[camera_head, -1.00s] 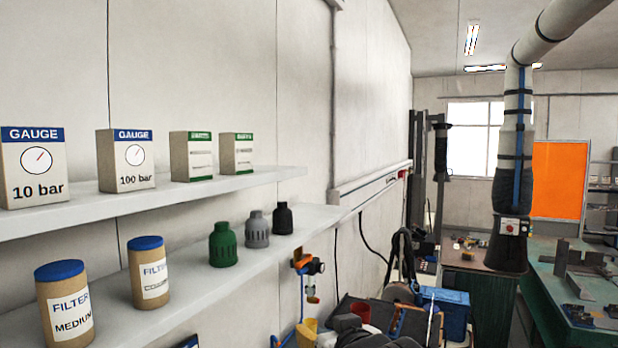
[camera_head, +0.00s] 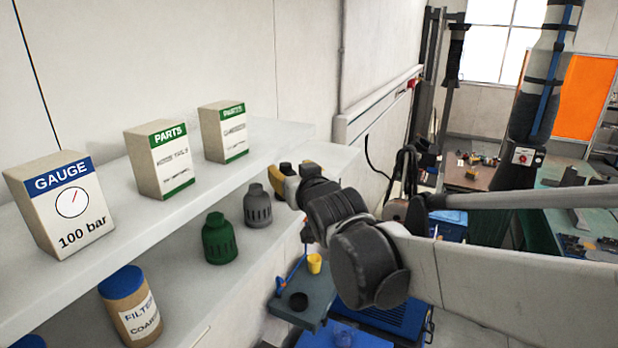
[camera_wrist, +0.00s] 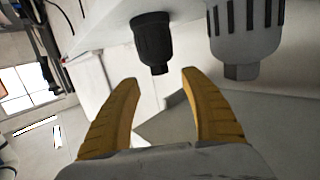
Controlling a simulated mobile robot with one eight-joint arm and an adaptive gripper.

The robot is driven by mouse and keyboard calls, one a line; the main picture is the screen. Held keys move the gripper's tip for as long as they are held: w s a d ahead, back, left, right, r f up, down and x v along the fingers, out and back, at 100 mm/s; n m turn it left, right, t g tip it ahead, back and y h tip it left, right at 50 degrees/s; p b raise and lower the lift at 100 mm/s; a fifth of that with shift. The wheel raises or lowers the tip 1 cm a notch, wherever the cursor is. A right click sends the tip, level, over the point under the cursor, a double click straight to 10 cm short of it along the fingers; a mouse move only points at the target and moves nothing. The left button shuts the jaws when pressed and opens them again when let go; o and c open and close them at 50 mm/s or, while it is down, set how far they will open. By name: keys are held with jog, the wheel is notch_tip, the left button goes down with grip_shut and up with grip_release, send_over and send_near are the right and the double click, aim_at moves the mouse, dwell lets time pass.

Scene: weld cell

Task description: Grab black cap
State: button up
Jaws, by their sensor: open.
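The black cap (camera_wrist: 153,40) stands on the lower shelf and appears upside down in the wrist view, just ahead of my fingertips. My gripper (camera_wrist: 160,84) is open, with its two yellow fingers apart and nothing between them. In the head view my gripper (camera_head: 284,178) is at the right end of the lower shelf, just right of the grey cap. It hides most or all of the black cap there.
The grey cap (camera_head: 257,206) stands close beside the black one, and it also shows in the wrist view (camera_wrist: 244,38). The green cap (camera_head: 219,238) is further left. The upper shelf (camera_head: 262,152) with boxes overhangs nearby.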

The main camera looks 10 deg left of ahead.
aim_at(287, 167)
jog(key=shift+w+a+p, duration=0.2)
jog(key=shift+w+p, duration=0.15)
jog(key=shift+w, duration=0.1)
jog(key=p+x, duration=0.1)
jog(key=x, duration=0.3)
jog(key=shift+w+a+f, duration=0.1)
jog(key=shift+w+f, duration=0.1)
jog(key=shift+w, duration=0.05)
jog(key=shift+s, duration=0.2)
jog(key=shift+c, duration=1.2)
grip_shut()
